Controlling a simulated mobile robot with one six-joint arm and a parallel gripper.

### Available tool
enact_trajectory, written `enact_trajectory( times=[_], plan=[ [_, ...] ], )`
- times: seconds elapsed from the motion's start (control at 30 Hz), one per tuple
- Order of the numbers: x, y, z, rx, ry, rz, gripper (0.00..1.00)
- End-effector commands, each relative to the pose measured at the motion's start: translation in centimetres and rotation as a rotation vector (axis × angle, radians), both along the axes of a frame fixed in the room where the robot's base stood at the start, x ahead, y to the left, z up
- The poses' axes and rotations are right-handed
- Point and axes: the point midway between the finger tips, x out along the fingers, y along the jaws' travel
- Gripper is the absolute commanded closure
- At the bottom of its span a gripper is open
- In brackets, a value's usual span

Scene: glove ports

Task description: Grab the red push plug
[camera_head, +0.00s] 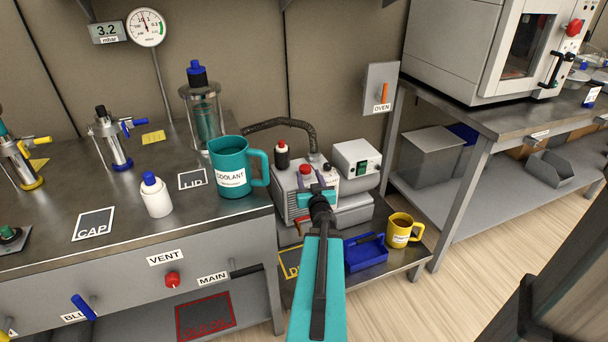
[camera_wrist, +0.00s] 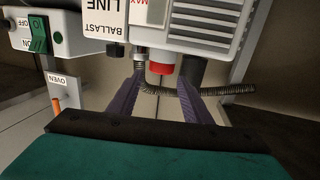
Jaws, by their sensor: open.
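The red push plug (camera_wrist: 161,69) is a short red cylinder on the pale grey pump (camera_wrist: 190,45) in the wrist view. In the head view the red plug (camera_head: 305,169) shows on the pump's top (camera_head: 289,186), just beyond my gripper. My gripper (camera_head: 313,184) is open and empty above the pump. In the wrist view my gripper's purple fingers (camera_wrist: 160,82) stand on either side of the plug, with gaps at both sides. I cannot tell how far the plug reaches between the fingertips.
A black-bodied bottle (camera_head: 282,156) and a ribbed hose (camera_head: 290,123) are close by on the pump. A switch box (camera_head: 357,158) stands to its right. The teal coolant mug (camera_head: 232,160) stands to the left on the bench. A blue tray (camera_head: 366,254) and yellow mug (camera_head: 401,229) are lower right.

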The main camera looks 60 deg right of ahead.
Motion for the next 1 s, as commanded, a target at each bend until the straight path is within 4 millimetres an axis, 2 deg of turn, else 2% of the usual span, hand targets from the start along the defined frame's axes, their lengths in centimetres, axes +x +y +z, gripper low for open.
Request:
enact_trajectory(
  times=[0.5, 1.0],
  plan=[
    [3.4, -3.6, -0.4, 0.000, 0.000, 0.002, 0.55],
    [3.9, -4.1, -0.3, 0.000, 0.000, 0.002, 0.55]
  ],
)
